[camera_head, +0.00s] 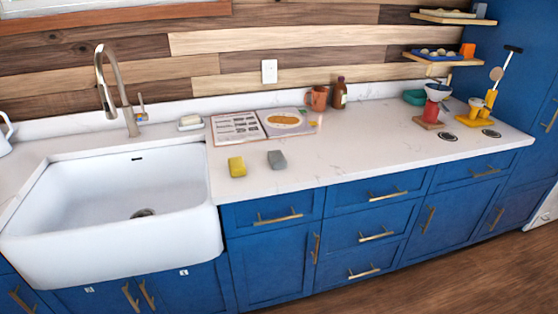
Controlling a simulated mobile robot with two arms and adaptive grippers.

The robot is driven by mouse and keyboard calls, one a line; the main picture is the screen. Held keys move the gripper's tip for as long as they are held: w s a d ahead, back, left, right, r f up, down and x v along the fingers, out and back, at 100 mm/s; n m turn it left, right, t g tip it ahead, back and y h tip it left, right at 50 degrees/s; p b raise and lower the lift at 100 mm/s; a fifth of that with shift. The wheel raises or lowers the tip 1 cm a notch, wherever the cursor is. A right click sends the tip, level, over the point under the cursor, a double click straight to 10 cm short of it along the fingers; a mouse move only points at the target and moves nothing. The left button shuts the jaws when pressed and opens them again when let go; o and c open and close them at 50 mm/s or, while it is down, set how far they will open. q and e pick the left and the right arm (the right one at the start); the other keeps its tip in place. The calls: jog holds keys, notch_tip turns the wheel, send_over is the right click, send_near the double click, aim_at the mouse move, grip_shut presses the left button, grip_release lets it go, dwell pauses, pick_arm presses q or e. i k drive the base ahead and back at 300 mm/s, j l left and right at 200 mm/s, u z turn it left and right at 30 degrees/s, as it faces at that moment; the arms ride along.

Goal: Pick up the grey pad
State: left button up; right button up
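The grey pad (277,159) is a small block lying on the white countertop (350,158), near its front edge and to the right of the sink. A yellow sponge-like block (237,166) lies just left of it, with a small gap between them. Nothing covers the grey pad. Neither of my grippers shows in the head view.
The white sink (110,195) with a tall faucet (113,90) is at left. Behind the pad are an open book (240,127), a mug (317,97) and a brown bottle (340,93). A red device (431,110) stands further right. The counter right of the pad is clear.

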aim_at(277, 159)
jog(key=u, duration=4.4)
jog(key=z, duration=4.4)
jog(key=i+l, duration=0.3)
jog(key=l, duration=0.2)
jog(key=i+l, duration=0.3)
jog(key=l, duration=0.15)
